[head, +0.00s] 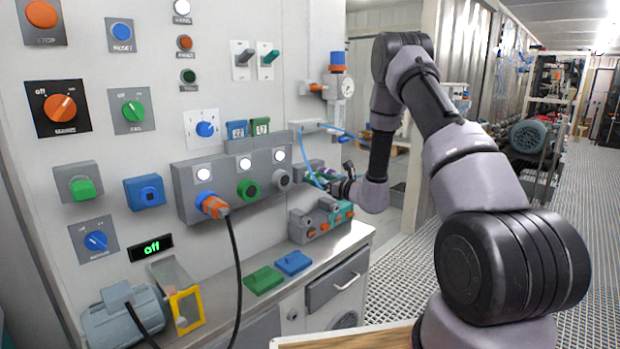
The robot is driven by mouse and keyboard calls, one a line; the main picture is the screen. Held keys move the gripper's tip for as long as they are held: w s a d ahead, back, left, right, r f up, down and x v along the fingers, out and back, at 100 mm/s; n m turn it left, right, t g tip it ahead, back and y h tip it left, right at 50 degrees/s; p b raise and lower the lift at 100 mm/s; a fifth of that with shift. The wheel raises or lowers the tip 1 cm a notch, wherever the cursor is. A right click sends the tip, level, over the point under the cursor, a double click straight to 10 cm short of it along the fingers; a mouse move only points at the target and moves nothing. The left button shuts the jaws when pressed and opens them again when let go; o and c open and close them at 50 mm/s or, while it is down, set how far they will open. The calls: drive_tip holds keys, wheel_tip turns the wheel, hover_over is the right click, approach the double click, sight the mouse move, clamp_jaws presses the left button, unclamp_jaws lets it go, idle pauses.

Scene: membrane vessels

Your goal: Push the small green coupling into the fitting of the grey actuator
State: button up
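My arm reaches in from the right, and my gripper (334,185) is at the right end of the panel, just above the counter. The gripper is small in the view and partly hidden by my own wrist, so its finger opening does not show. A grey block-shaped body, probably the actuator (306,169), sits on the panel directly left of the gripper. A thin light-blue hose (304,150) curves down to the gripper. A small greenish spot shows at the fingertips, perhaps the green coupling. I cannot tell whether it is held or touches the fitting.
A grey socket box (232,172) holds an orange plug (212,205) with a black cable hanging over the counter. A grey-and-teal valve block (320,220) stands below my gripper. Green (263,280) and blue (293,263) blocks lie on the counter. The aisle at right is open.

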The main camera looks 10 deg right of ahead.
sight(323, 180)
clamp_jaws()
drive_tip(key=shift+s+d, duration=0.1)
drive_tip(key=shift+v, duration=2.85)
drive_tip(key=s+f, duration=0.1)
drive_tip(key=f, duration=0.4)
drive_tip(key=s+f, duration=0.1)
drive_tip(key=f, duration=0.5)
drive_tip(key=s+f, duration=0.1)
drive_tip(key=f, duration=0.4)
drive_tip(key=shift+s+f, duration=0.25)
